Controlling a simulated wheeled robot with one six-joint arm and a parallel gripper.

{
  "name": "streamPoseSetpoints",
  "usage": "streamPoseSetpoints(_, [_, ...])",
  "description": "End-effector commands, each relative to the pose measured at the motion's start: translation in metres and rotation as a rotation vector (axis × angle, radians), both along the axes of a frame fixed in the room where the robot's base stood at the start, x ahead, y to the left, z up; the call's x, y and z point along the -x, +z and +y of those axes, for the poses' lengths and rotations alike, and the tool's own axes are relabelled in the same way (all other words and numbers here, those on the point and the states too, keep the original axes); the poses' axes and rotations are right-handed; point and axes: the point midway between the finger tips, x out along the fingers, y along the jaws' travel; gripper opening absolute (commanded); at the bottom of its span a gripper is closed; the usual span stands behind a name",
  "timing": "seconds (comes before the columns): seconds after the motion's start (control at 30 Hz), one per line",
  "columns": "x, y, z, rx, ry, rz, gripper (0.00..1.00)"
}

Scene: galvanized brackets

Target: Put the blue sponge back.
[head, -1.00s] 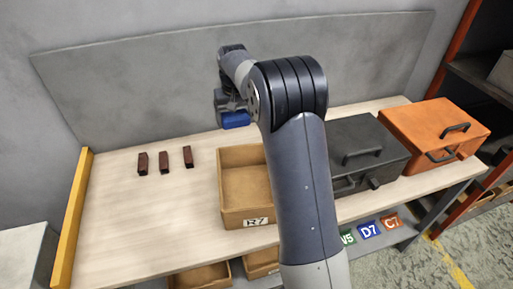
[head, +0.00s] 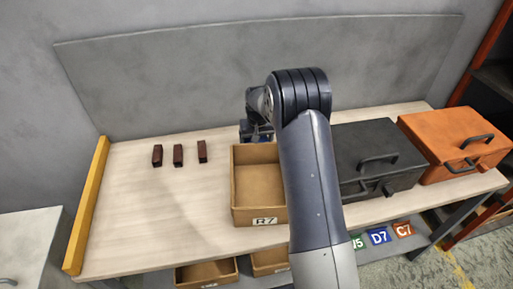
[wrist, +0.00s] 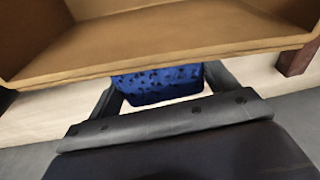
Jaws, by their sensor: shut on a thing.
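The blue sponge (wrist: 158,84) shows in the wrist view between the two fingers of my gripper (wrist: 165,88), which is shut on it. Its far end is hidden behind the rim of the wooden bin marked R7 (wrist: 170,55). In the head view my gripper (head: 257,133) is just behind the back edge of this R7 bin (head: 258,217), low over the bench, and the sponge is hidden there. The inside of the bin that shows is empty. I cannot tell whether the sponge touches the bench or the bin.
Several dark red blocks (head: 178,155) stand left of the bin on the pale bench (head: 150,215). A black case (head: 375,160) and an orange case (head: 455,145) stand to the right. A grey panel (head: 250,70) rises behind.

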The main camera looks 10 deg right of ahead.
Motion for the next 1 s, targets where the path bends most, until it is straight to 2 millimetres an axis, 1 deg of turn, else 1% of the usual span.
streamPoseSetpoints(0.1, [0.001,-0.020,0.000,0.000,0.000,0.005,0.60])
streamPoseSetpoints(0.2, [0.001,-0.033,0.000,0.000,0.000,0.003,0.60])
streamPoseSetpoints(0.57, [0.000,-0.039,0.000,0.000,0.000,0.000,0.60])
streamPoseSetpoints(0.6, [0.000,-0.039,0.000,0.000,0.000,0.000,0.82])
streamPoseSetpoints(0.83, [0.000,-0.038,0.000,0.000,0.000,0.000,1.00])
streamPoseSetpoints(1.0, [0.000,-0.038,0.000,0.000,0.000,0.000,1.00])
